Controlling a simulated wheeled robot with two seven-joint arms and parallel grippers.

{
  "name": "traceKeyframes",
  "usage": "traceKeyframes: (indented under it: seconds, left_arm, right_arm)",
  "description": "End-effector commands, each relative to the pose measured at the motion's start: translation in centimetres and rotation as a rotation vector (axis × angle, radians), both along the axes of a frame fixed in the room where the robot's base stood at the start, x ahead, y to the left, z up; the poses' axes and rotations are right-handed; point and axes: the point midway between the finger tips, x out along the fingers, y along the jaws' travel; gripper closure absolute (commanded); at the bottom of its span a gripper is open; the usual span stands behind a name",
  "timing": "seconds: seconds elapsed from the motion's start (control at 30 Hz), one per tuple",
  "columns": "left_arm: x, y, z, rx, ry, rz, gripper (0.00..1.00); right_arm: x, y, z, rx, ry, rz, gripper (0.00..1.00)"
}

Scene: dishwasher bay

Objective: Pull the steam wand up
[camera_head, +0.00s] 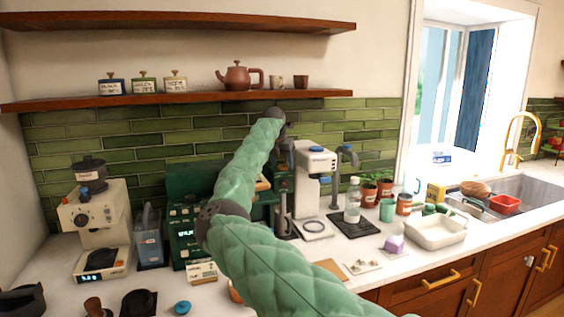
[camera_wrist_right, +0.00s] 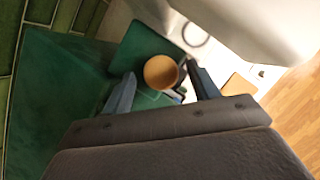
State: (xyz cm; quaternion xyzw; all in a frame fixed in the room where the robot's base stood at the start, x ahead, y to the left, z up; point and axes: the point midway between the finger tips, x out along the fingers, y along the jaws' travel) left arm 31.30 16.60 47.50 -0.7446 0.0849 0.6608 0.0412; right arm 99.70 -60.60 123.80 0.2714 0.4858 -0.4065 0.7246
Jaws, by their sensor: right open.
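My right gripper (camera_head: 281,160) points down at the end of my green padded arm, beside the green espresso machine (camera_head: 187,238). My arm hides much of the machine. In the right wrist view the two fingers of my right gripper (camera_wrist_right: 160,71) are apart. A round tan wooden knob (camera_wrist_right: 160,73) shows between them, with a thin metallic part beside it. It may be the steam wand's handle; I cannot tell whether a finger touches it. The wand itself is not clearly visible in the head view. My left gripper is not in view.
A white coffee machine (camera_head: 315,182) stands just right of my gripper. A clear bottle (camera_head: 352,200), potted plants and a white basin (camera_head: 436,231) are further right. A grinder (camera_head: 95,220) stands left. A wooden shelf (camera_head: 190,98) runs above along the wall.

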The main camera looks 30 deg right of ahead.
Motion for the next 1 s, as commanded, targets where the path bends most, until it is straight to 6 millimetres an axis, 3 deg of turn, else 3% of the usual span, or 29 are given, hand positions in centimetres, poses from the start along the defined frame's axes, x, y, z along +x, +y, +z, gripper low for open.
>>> traceKeyframes:
  seconds: [0.2,0.5,0.7,0.8,1.0]
  left_arm:
    - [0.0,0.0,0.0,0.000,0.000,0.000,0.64]
    - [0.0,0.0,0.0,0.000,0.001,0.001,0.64]
    - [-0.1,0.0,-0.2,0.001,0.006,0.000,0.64]
    - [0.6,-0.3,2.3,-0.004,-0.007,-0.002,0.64]
    - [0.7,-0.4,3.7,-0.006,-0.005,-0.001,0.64]
  right_arm:
    - [0.0,0.0,0.0,0.000,0.000,0.000,0.42]
    - [0.0,0.0,0.0,0.000,-0.001,0.000,1.00]
    - [0.1,0.0,1.1,0.000,-0.004,0.002,1.00]
    - [0.1,0.0,2.7,0.000,-0.005,0.001,1.00]
    - [0.1,0.0,5.4,-0.001,-0.004,0.001,1.00]
